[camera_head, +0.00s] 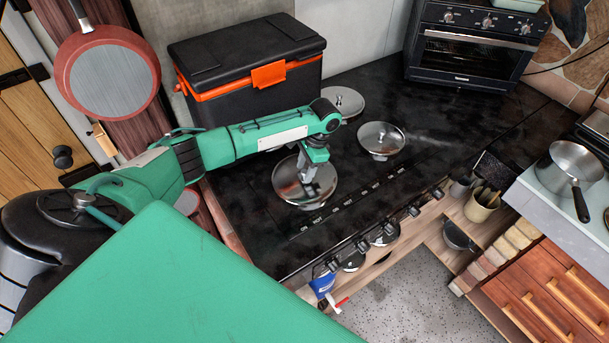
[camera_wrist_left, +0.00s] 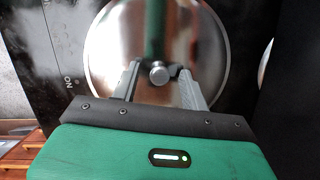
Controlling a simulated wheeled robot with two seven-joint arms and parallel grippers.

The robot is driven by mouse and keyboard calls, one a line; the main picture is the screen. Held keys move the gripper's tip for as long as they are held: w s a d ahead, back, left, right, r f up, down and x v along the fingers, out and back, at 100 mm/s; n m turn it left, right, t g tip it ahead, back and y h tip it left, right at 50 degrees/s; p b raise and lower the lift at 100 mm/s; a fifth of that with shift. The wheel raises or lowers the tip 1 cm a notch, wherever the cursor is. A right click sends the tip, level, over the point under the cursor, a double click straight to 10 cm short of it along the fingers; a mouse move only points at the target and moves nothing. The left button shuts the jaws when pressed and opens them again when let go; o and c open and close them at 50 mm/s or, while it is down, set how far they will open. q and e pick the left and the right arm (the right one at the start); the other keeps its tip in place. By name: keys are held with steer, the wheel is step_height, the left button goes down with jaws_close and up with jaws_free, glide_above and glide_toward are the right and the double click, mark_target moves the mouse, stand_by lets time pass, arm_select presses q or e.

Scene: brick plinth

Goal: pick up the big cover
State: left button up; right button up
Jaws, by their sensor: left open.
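The big cover (camera_head: 290,187) is a round, shiny metal lid lying on the black counter top, larger than the other lids near it. In the left wrist view the big cover (camera_wrist_left: 113,45) fills the middle, with its small round knob (camera_wrist_left: 159,74) in the centre. My left gripper (camera_head: 307,178) is over the lid from above. In the left wrist view my left gripper (camera_wrist_left: 158,75) is open, with one finger on each side of the knob. I cannot tell whether the fingers touch it. My right gripper is in neither view.
Two smaller lids, one in front (camera_head: 381,139) and one behind (camera_head: 344,101), lie right of my left gripper. A black case (camera_head: 245,60) with orange trim stands behind my left arm. A toaster oven (camera_head: 470,45) is at the back right. The counter's right part is clear.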

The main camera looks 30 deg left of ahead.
mark_target(306, 170)
arm_select(q)
jaws_close()
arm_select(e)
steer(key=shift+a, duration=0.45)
arm_select(q)
steer(key=shift+r, duration=0.15)
